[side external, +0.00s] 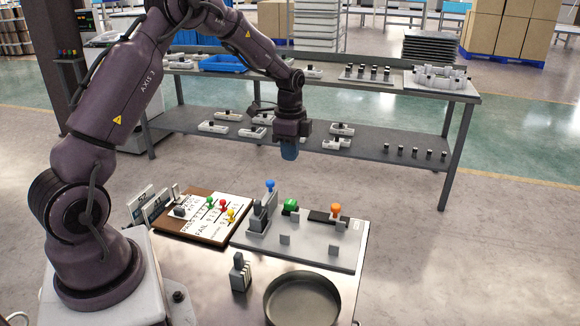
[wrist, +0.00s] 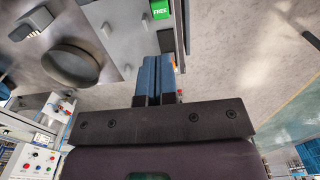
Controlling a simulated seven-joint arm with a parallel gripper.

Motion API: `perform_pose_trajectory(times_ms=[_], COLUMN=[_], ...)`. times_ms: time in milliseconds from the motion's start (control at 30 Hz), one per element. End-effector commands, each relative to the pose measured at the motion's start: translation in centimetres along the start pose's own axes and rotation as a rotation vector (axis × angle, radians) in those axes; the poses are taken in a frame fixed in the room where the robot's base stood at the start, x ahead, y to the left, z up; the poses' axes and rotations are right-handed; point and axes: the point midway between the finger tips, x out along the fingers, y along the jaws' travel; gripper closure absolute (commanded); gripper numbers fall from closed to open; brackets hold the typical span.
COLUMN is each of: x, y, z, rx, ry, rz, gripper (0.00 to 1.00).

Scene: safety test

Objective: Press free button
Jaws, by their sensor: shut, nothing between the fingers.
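In the wrist view the green button (wrist: 161,9) shows the word FREE at the top edge, partly cut off. My gripper (side external: 289,151) is above and behind the panel, with blue fingertips pointing down, apart from the button. In the wrist view its blue fingers (wrist: 158,80) are together with nothing between them.
On the panel, a blue-topped lever (side external: 270,187) stands left of the button and an orange knob (side external: 336,209) right of it. A board with coloured pins (side external: 203,217) lies to the left. A round pan (side external: 302,300) sits in front. A metal shelf (side external: 340,146) stands behind.

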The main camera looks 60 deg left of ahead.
Motion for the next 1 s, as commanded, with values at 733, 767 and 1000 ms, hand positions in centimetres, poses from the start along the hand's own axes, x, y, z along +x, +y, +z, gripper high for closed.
perform_pose_trajectory(times_ms=[733, 767, 1000], x=[12.3, 12.4, 12.5], y=[0.1, 0.0, 0.0], z=[0.0, 0.0, 0.0], rx=[-0.001, -0.001, -0.001], ry=[-0.001, -0.001, 0.0], rz=[0.001, 0.001, 0.0], gripper=[1.0, 1.0, 1.0])
